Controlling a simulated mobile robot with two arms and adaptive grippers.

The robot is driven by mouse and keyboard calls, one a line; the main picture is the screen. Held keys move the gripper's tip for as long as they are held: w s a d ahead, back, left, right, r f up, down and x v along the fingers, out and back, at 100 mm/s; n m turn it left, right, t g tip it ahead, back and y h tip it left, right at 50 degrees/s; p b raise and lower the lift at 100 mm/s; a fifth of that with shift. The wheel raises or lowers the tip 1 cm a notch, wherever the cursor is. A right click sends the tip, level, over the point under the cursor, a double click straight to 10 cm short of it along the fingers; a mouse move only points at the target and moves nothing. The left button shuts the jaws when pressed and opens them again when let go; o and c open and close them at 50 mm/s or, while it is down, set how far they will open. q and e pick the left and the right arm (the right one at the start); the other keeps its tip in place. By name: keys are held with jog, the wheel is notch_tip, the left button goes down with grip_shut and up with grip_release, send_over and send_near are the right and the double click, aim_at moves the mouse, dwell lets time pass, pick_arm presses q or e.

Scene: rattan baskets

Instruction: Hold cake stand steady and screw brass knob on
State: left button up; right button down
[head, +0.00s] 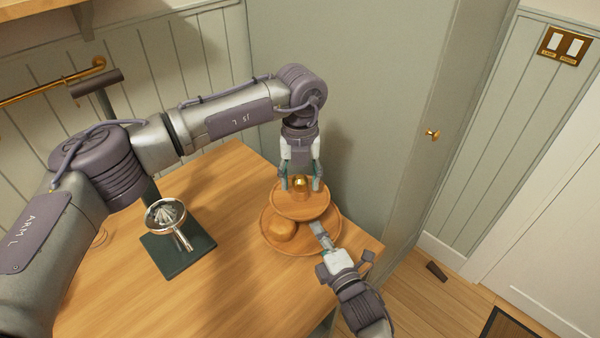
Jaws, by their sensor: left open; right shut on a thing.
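The two-tier wooden cake stand stands near the table's far right corner, with its upper plate (301,208) above its wider lower plate (272,243). A brass knob (299,184) is at the top centre of the stand. My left gripper (300,186) points down from above, open, with one finger on each side of the knob. I cannot tell how far the knob is seated. My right gripper (319,230) reaches in from the lower right, between the plates, and is shut on the cake stand.
A tall grey-green cabinet (345,90) rises close behind the stand. Table in front is clear.

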jog(key=shift+f, duration=0.15)
pick_arm(q)
grip_shut()
jog(key=m, duration=0.6)
jog(key=shift+m, duration=0.4)
jog(key=m, duration=0.4)
jog(key=shift+m, duration=0.4)
jog(key=shift+o, duration=0.8)
grip_release()
notch_tip(320, 180, up, 12)
